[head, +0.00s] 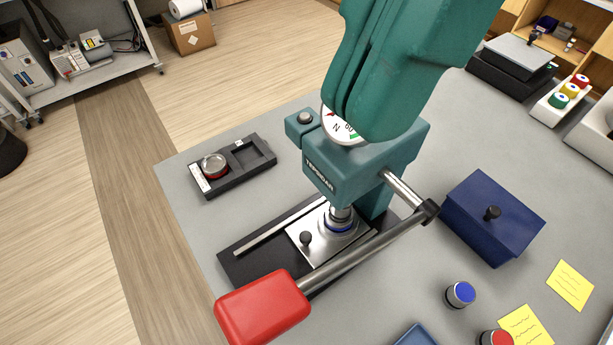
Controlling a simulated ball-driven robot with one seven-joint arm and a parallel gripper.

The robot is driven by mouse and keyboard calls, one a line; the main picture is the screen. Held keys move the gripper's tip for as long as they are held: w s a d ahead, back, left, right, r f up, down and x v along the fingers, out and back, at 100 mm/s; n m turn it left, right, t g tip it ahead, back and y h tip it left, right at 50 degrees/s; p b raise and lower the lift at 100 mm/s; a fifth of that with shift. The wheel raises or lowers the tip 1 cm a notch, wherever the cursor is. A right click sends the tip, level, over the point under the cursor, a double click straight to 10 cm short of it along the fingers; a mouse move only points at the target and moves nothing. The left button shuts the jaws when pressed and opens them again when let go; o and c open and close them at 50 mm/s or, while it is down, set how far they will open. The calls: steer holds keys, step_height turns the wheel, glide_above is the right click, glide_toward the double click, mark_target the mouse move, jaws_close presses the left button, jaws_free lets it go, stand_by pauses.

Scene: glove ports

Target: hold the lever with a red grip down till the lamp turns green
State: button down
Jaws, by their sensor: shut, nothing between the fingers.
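A teal press (335,180) stands on a dark base on the grey table. Its steel lever (365,252) runs from a dark hub at the press's right side down toward the front left. The lever ends in a large red grip (262,307), with nothing touching it. A small round grey cap (305,117), perhaps the lamp, sits on a tab at the press's upper left and shows no green light. A white dial (338,127) on top is partly hidden by a large teal body, seemingly part of my arm. I cannot make out my gripper's fingers.
A dark tray (232,165) with a round red-rimmed piece lies left of the press. A blue box (492,218) with a black knob stands to the right. A blue-topped cylinder (460,294), a red-topped one (496,338) and yellow notes (570,285) lie at front right.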

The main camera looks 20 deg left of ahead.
mark_target(262, 310)
steer(key=shift+f, duration=0.1)
steer(key=p+x, duration=0.2)
steer(key=x, duration=1.2)
steer(key=shift+p, duration=0.35)
